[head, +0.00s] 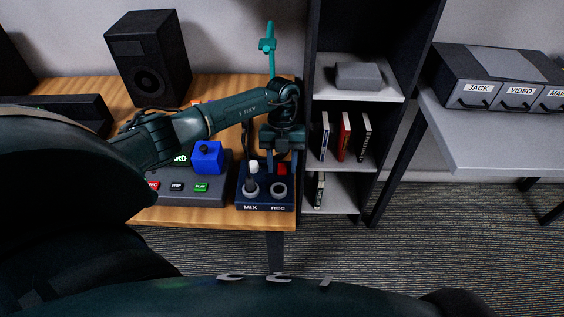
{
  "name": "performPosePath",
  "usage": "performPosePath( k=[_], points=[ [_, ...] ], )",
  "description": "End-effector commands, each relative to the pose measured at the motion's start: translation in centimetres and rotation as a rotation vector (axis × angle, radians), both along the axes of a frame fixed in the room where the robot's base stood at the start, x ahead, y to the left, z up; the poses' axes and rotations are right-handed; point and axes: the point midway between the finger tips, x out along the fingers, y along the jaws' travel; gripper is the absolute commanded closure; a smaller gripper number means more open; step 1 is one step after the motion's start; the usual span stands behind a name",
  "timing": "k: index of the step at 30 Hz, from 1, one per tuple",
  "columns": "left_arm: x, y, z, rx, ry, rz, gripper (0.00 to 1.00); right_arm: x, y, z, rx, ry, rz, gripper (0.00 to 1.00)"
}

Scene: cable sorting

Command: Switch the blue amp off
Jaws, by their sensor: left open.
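A small bright blue box (208,158) with a dark knob on top sits on the grey recorder (180,192) on the wooden desk; I take it as the blue amp. The state of its switch is too small to tell. My left gripper (282,160) points down, open, to the right of the blue box. It is over the back of a navy box (265,203) marked MIX and REC, and partly hides it. A white-topped grey piece (252,178) stands at the MIX ring, and a red piece (283,169) shows below the gripper. My right gripper is out of view.
A black speaker (148,60) stands at the back of the desk (220,218). A shelf (345,192) with books adjoins the desk's right edge. A grey table (485,140) at right carries bins labelled JACK and VIDEO (520,92). Carpet is free between them.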

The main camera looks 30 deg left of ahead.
Motion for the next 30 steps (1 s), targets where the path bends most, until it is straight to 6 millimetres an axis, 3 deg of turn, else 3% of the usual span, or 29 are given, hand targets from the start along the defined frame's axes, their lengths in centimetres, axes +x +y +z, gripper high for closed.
performPosePath(
  k=[8, 21, 30],
  points=[
    [0.3, 0.2, 1.1, 0.000, -0.004, 0.001, 0.56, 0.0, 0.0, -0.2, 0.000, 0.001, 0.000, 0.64],
    [2.3, 1.4, 9.9, 0.000, -0.004, 0.000, 0.56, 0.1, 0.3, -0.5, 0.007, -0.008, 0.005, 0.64],
    [2.9, 1.8, 12.6, 0.000, 0.000, 0.000, 0.56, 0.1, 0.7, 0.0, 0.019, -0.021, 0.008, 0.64]
  ],
)
